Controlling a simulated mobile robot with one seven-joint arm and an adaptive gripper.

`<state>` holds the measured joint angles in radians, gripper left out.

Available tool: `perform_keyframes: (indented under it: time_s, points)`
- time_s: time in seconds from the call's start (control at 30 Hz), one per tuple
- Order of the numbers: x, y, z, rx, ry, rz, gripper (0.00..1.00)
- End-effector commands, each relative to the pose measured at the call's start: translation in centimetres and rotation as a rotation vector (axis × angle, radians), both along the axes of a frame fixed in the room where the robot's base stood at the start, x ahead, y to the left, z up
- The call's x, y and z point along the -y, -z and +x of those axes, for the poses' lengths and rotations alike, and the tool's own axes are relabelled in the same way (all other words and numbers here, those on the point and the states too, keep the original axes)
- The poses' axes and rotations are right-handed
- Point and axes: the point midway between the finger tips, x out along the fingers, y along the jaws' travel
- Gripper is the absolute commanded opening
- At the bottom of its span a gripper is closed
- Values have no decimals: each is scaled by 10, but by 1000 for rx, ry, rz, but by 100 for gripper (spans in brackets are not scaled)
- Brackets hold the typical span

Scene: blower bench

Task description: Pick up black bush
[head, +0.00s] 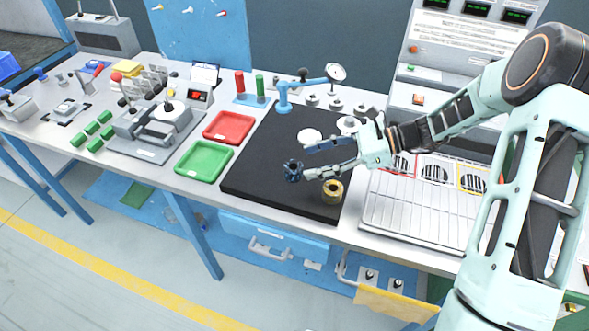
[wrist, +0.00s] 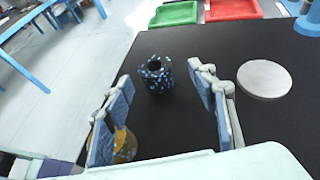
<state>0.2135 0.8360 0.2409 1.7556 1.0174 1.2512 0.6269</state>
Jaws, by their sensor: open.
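The black bush (head: 292,171) stands on a black mat (head: 250,165) on the bench. It looks like a short hollow cylinder with blue speckles. In the wrist view the black bush (wrist: 155,75) is upright, just beyond the fingertips and roughly between them. My gripper (head: 308,160) is open and empty, with its fingers pointing left towards the bush. In the wrist view my gripper (wrist: 165,85) has its two blue-padded fingers wide apart. I see no finger touching the bush.
A yellow ring (head: 332,191) stands close to the lower finger; in the wrist view it is partly hidden behind the left finger. A pale disc (wrist: 264,79) lies right of the bush. Green (head: 204,161) and red (head: 229,127) trays and a blue dial stand (head: 284,98) are farther off.

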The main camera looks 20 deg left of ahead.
Motion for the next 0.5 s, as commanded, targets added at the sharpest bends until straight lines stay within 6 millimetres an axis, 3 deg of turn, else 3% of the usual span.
perform_keyframes:
  time_s: [0.27, 0.5]
  points:
    - [-16, 8, -7, -1, -2, -1, 52]
    - [-46, 24, -19, 0, -3, -1, 52]
